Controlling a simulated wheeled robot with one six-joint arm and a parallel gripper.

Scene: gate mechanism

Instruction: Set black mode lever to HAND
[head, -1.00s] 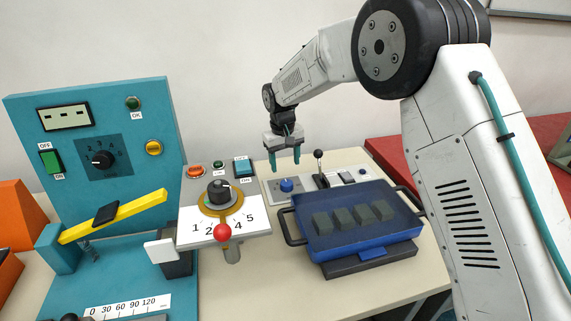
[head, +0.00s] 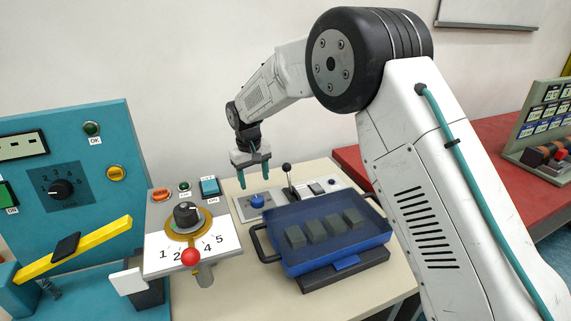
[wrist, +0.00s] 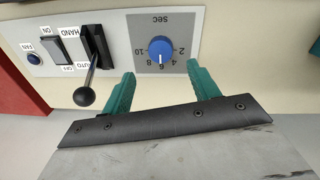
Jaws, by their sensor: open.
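The black mode lever (head: 287,168) has a ball knob and stands on a grey panel behind the blue tray. In the wrist view the lever (wrist: 86,96) rises from a dark slot between the HAND and AUTO labels, its knob toward the AUTO side. My gripper (head: 254,183) is open and empty, above the panel near the blue dial and to the left of the lever. In the wrist view its teal fingers (wrist: 163,88) are spread, with the blue SEC dial (wrist: 160,50) beyond the gap. The lever is outside the fingers, beside the left one, apparently not touching.
The blue tray (head: 272,245) with several dark blocks stands in front of the panel. A rocker switch (wrist: 53,47) and a small blue button (wrist: 34,58) are beyond the lever. A numbered dial box (head: 225,240) stands to the left. Space above the panel is clear.

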